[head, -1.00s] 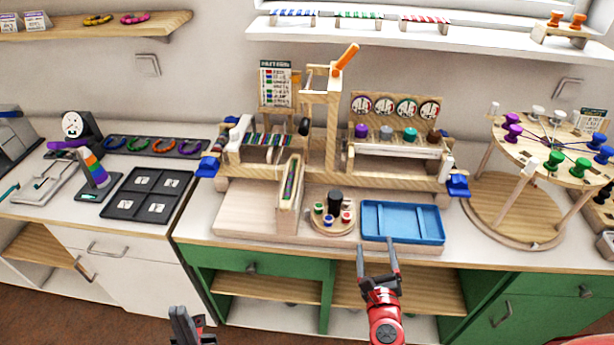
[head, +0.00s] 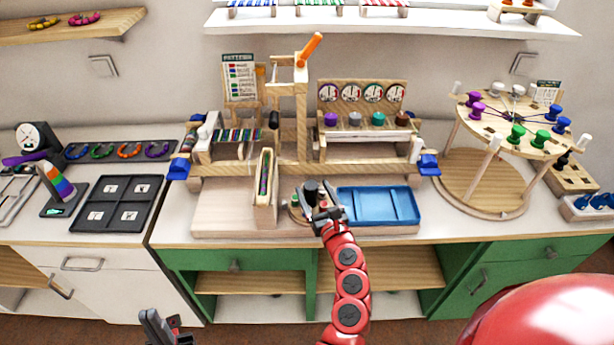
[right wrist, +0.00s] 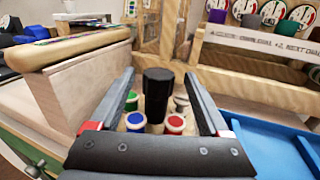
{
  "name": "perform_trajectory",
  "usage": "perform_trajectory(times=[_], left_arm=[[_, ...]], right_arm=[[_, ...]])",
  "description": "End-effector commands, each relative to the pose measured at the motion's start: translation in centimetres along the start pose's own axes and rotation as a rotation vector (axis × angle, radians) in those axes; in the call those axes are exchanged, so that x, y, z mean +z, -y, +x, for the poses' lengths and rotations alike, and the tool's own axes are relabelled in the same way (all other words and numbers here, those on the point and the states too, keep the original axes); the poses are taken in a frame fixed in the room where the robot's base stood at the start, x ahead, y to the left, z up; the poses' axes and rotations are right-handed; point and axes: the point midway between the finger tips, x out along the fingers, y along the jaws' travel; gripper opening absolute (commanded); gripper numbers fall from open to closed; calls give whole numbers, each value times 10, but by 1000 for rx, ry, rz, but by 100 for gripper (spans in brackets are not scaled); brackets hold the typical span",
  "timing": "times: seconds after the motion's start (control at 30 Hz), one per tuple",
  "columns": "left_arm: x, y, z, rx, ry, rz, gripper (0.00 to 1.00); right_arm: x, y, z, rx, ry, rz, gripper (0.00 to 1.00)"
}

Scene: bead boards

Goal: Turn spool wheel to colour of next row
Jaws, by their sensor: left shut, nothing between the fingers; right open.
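The spool wheel is a round wooden disc (head: 297,214) with a black upright knob (head: 311,190) at its centre and small coloured spools around it. In the right wrist view the black knob (right wrist: 158,98) stands between the fingers, with a blue spool (right wrist: 135,121) and a red spool (right wrist: 175,123) on the near side. My right gripper (head: 322,205) is open at the wheel, its fingers on either side of the knob and apart from it. The pattern card (head: 240,78) with coloured rows stands behind the loom. My left gripper (head: 160,325) is shut and empty, low in front of the counter.
A blue tray (head: 378,190) sits just right of the wheel. A wooden shuttle block (head: 264,190) stands close on the left. The wooden loom frame (head: 300,130) rises behind. A round peg table (head: 485,180) is farther right.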

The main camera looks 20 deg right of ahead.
Motion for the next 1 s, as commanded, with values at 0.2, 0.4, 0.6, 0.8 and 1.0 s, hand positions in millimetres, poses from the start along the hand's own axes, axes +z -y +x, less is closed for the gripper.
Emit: perform_trajectory(times=[0.2, 0.4, 0.6, 0.8, 1.0], left_arm=[[-1, 0, 7, 0, 0, 0, 0], [-1, 0, 8, 0, 0, 0, 0], [-1, 0, 8, 0, 0, 0, 0], [-1, 0, 8, 0, 0, 0, 0], [-1, 0, 8, 0, 0, 0, 0]], right_arm=[[0, -3, 37, 8, -2, -1, 80], [0, -2, 52, 3, -1, 1, 80], [-1, -2, 54, 3, -2, 1, 80], [-1, -2, 53, 3, -2, 1, 65], [-1, -2, 53, 3, -2, 1, 29]])
